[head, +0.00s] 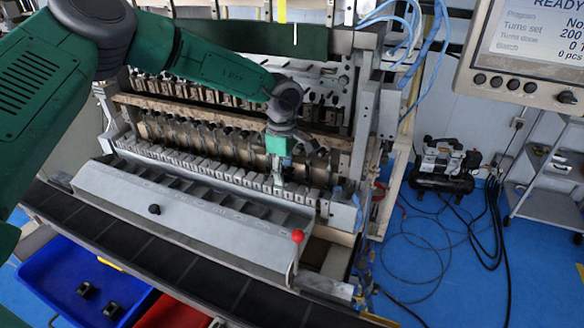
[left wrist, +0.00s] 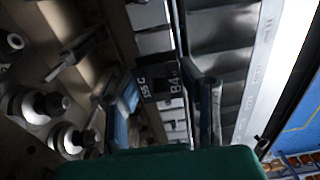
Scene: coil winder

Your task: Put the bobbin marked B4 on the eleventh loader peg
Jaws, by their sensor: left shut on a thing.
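My left gripper (head: 279,183) reaches down to the right part of the coil winder, over the row of small grey blocks (head: 215,170) behind the pale sloping tray. In the left wrist view, its two fingers (left wrist: 163,95) close on a dark bobbin (left wrist: 150,84) with white lettering that reads B4 and 155 C. In the head view the bobbin is too small and too covered by the gripper to make out. Whether the bobbin touches a peg, I cannot tell. Individual loader pegs are not clear in the head view. My right gripper is not in view.
The pale sloping tray (head: 200,205) runs along the machine's front, with a red knob (head: 298,236) at its right end. A blue bin (head: 70,275) with dark pieces and a red bin (head: 175,312) stand below. A monitor (head: 530,45) hangs at upper right.

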